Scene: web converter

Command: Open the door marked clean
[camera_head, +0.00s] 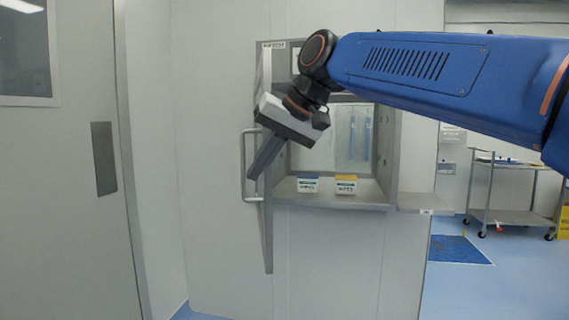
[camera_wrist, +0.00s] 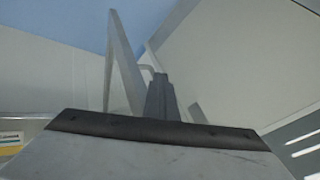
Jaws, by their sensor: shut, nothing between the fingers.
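The pass-through hatch (camera_head: 390,150) in the wall has its near door (camera_head: 268,235) swung outward, seen almost edge-on at the opening's left side. A D-shaped handle (camera_head: 244,170) sticks out on the door's left face. A small label (camera_head: 273,45) is above the hatch, too small to read. My gripper (camera_head: 253,174) is shut and empty, pointing down and left at the door, between the handle and the opening. In the wrist view, my fingers (camera_wrist: 160,82) are together beside the door (camera_wrist: 122,75). I cannot tell if they touch it.
Inside the hatch stand a blue-topped box (camera_head: 308,184) and a yellow-topped box (camera_head: 346,184). A shelf (camera_head: 423,203) juts out at right. A cart (camera_head: 505,195) stands farther right. A large grey door (camera_head: 60,190) is at left.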

